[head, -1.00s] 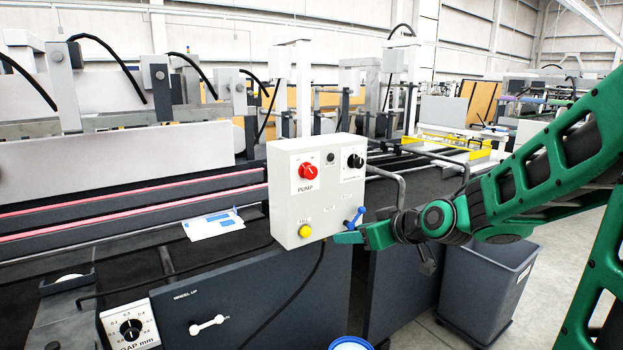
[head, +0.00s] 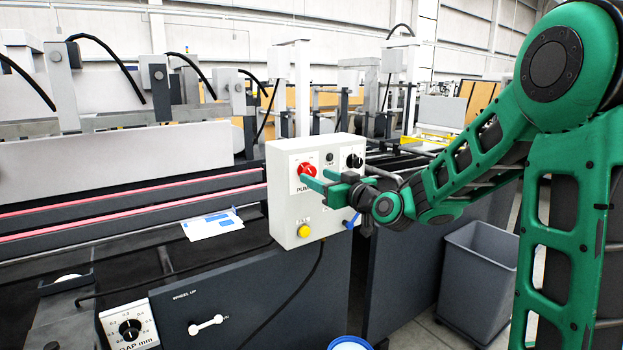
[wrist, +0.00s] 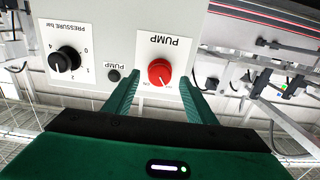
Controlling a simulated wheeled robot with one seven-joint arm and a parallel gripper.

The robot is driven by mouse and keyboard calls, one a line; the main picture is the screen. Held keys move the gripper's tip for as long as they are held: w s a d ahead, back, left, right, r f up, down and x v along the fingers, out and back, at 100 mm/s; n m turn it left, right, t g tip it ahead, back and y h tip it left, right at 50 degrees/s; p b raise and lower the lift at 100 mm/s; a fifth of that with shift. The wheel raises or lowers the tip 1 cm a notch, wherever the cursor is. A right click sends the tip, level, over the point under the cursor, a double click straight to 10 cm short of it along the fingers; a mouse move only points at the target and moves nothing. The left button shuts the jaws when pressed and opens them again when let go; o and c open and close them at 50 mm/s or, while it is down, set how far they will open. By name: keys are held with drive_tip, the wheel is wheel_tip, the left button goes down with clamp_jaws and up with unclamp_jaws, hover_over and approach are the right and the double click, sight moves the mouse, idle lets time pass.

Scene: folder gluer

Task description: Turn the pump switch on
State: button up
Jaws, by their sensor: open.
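The pump switch is a red rotary knob (head: 307,169) on a white plate marked PUMP, on the front of the light grey control box (head: 284,215). It also shows in the wrist view (wrist: 160,72), where the picture is upside down. My gripper (head: 314,178) is open, its green fingers pointing at the box face close to the knob. In the wrist view the two fingertips (wrist: 158,68) stand apart on either side of the knob. I cannot tell whether they touch it. Its pointer's exact setting is hard to read.
A black pressure knob (wrist: 65,60) and a small dark pump lamp or button (wrist: 113,75) sit beside the switch. A yellow button (head: 305,231) and a blue-handled lever (head: 353,221) are lower on the box. A grey bin (head: 478,270) stands on the floor at right.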

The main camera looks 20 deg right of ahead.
sight(311, 174)
drive_tip(key=shift+x, duration=1.55)
drive_tip(key=c, duration=1)
drive_tip(key=shift+c, duration=0.2)
drive_tip(key=shift+m, duration=0.3)
drive_tip(key=m, duration=0.9)
drive_tip(key=shift+m, duration=0.4)
drive_tip(key=shift+d+f+m, duration=0.1)
drive_tip(key=shift+d+m, duration=0.05)
drive_tip(key=shift+m, duration=1.55)
